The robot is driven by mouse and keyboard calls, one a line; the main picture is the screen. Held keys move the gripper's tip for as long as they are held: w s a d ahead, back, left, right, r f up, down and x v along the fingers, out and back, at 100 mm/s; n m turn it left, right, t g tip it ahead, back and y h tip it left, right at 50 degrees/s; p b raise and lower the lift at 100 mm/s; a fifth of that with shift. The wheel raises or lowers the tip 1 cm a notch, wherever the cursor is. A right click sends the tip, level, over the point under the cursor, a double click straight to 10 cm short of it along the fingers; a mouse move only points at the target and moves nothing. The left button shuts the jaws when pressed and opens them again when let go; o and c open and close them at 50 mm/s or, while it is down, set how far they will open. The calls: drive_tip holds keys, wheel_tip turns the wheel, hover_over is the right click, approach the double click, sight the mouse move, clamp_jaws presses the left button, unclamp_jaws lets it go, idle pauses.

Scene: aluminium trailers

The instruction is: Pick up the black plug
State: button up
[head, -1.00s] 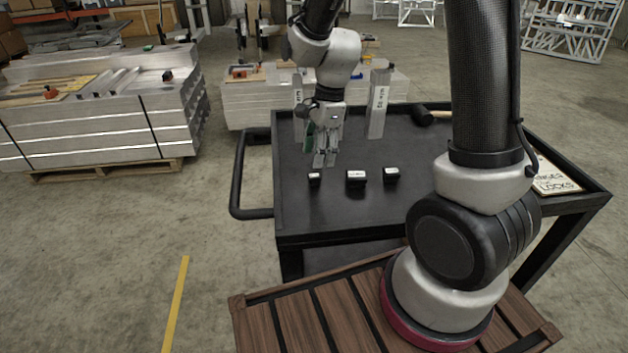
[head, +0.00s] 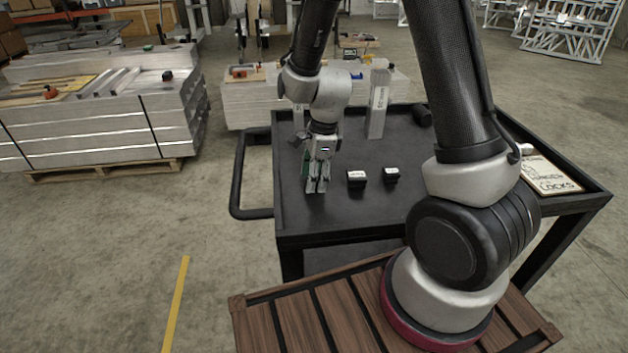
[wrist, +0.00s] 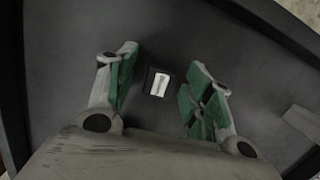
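A small black block with a white label on top, which looks like the black plug (wrist: 150,84), sits on the dark cart top between my fingers in the wrist view. In the head view my gripper hides it. My gripper (head: 317,187) points down over the left of the cart top. It also shows in the wrist view (wrist: 162,76), with its green-padded fingers spread apart and a gap on both sides of the block. Two similar black blocks with white tops, a middle one (head: 357,182) and a right one (head: 391,177), stand to the right of my gripper.
The black cart (head: 300,226) has a raised rim and a handle (head: 238,175) at left. An upright metal profile (head: 379,105) stands behind the blocks. A black hammer head (head: 422,116) lies at the back right, and a lettered sign (head: 553,178) at the right.

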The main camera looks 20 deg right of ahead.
drive_tip(key=c, duration=0.8)
